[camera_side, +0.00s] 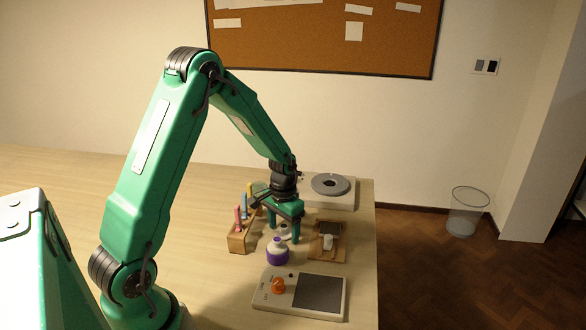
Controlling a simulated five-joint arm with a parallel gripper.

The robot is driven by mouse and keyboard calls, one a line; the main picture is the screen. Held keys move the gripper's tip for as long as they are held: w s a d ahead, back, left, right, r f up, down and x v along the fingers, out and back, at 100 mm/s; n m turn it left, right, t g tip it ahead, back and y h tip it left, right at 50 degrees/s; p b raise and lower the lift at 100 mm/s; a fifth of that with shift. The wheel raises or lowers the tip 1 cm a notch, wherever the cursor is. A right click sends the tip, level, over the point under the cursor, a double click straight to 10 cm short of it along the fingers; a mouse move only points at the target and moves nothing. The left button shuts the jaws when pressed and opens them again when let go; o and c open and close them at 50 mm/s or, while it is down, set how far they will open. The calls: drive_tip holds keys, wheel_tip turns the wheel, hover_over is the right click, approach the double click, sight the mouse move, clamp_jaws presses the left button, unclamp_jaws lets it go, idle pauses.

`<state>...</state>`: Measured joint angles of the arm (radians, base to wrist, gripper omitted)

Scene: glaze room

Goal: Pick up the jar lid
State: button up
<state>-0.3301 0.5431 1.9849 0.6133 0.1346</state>
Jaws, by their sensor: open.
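My gripper (283,236) points down over the right part of the table, its two green fingers apart. A small pale object (284,231) shows between and behind the fingers. It may be the jar lid, but it is partly hidden and too small to be sure. I cannot tell whether the fingers touch it. A purple jar-like container (277,256) with a whitish top stands just in front of the fingers.
A wooden block (238,240) holding coloured sticks stands left of my gripper. A wooden tray (327,255) with a white item lies right. A flat panel device (318,293) with an orange piece (278,286) lies in front. A round-topped device (345,193) stands behind.

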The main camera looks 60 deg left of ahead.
idle(0.3)
drive_tip(key=c, duration=1.1)
drive_tip(key=shift+o, duration=0.2)
drive_tip(key=shift+r, duration=0.75)
drive_tip(key=r, duration=0.3)
drive_tip(key=shift+d, duration=0.4)
drive_tip(key=s+d+r, duration=0.2)
drive_tip(key=d+r, duration=0.4)
drive_tip(key=d, duration=0.4)
drive_tip(key=shift+s+d+r, duration=0.25)
drive_tip(key=shift+d, duration=0.05)
drive_tip(key=shift+w+a, duration=0.1)
drive_tip(key=n, duration=0.4)
approach(285, 228)
drive_tip(key=w+d, duration=0.1)
drive_tip(key=w, duration=0.3)
drive_tip(key=w+a+n, duration=0.2)
drive_tip(key=a, duration=0.6)
drive_tip(key=shift+w+a+r, duration=0.2)
drive_tip(key=shift+w, duration=0.2)
